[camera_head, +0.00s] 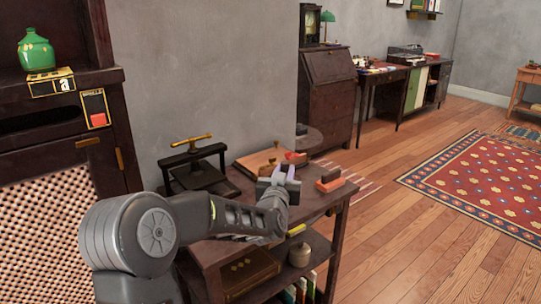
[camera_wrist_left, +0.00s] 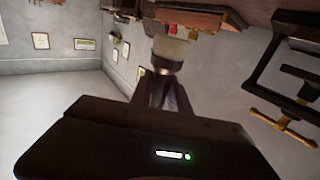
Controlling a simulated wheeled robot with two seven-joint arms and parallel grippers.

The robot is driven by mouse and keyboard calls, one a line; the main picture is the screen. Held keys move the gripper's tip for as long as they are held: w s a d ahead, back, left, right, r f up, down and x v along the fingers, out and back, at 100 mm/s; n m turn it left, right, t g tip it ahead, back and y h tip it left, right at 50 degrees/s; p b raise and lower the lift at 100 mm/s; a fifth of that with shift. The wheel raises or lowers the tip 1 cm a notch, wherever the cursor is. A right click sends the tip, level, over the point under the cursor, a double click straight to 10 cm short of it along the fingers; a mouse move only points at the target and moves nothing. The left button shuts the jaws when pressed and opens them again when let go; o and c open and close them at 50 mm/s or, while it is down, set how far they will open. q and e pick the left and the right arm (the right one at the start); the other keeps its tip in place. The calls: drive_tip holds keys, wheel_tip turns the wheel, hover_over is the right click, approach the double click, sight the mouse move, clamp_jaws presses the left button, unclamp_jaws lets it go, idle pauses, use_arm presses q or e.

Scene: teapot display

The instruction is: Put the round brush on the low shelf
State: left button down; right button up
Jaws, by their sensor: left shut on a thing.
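My left gripper (camera_head: 283,180) is over the top of the dark wooden table. In the left wrist view its fingers (camera_wrist_left: 163,92) are shut on the round brush (camera_wrist_left: 170,50), which shows a pale round end and a grey collar. In the head view the gripper hides most of the brush, and I cannot tell whether it touches the tabletop. The low shelf (camera_head: 318,247) is under that tabletop and holds a small round pot (camera_head: 299,256) and a brown flat box (camera_head: 250,272). My right gripper is not in view.
A black press with a brass handle (camera_head: 192,143) stands at the tabletop's left. A wooden board (camera_head: 258,161) lies at the back, and an orange and brown block (camera_head: 330,180) lies at the right. Books (camera_head: 300,290) stand below the low shelf.

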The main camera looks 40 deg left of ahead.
use_arm(q)
drive_tip(key=s+d+m+h+p, duration=0.2)
drive_tip(key=d+p, duration=0.5)
drive_tip(key=d, duration=0.5)
drive_tip(key=s+d+m+t+h+p, duration=0.1)
drive_tip(key=s+d+m+h+p, duration=0.1)
drive_tip(key=d+h+p, duration=0.3)
drive_tip(key=s+d+p, duration=0.1)
drive_tip(key=d+p, duration=0.2)
drive_tip(key=d, duration=0.4)
drive_tip(key=shift+s+d+r+m+t, duration=0.25)
drive_tip(key=shift+s+d+m+t, duration=0.05)
drive_tip(key=shift+s+d+m, duration=0.1)
